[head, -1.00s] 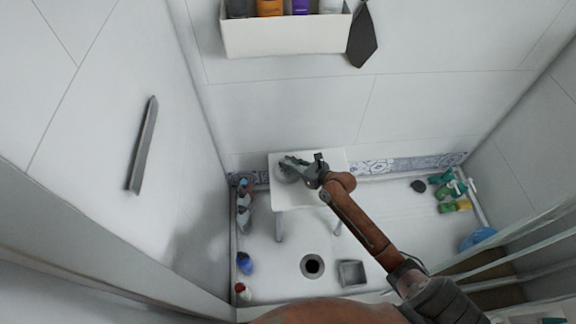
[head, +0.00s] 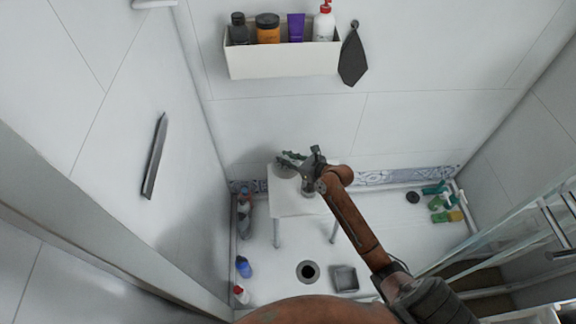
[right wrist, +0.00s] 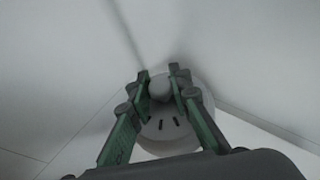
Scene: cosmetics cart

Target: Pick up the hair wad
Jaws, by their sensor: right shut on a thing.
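I cannot make out a hair wad for certain. The drain (head: 307,271) in the shower floor shows a dark round opening, and its inside is too dark to read. My right gripper (head: 290,158) is over the back of the white stool (head: 300,206). In the right wrist view its green fingers (right wrist: 160,88) are shut on a pale knob-like part of a round grey slotted disc (right wrist: 168,128). The disc also shows below the fingers in the head view (head: 283,171). I cannot tell whether it touches the stool. My left gripper is out of view.
A square grey tray (head: 344,279) is on the floor right of the drain. Bottles stand along the left wall (head: 243,267). A dark round item (head: 413,197) and green and yellow bottles (head: 438,203) lie at the right. A shelf (head: 284,63) hangs on the back wall.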

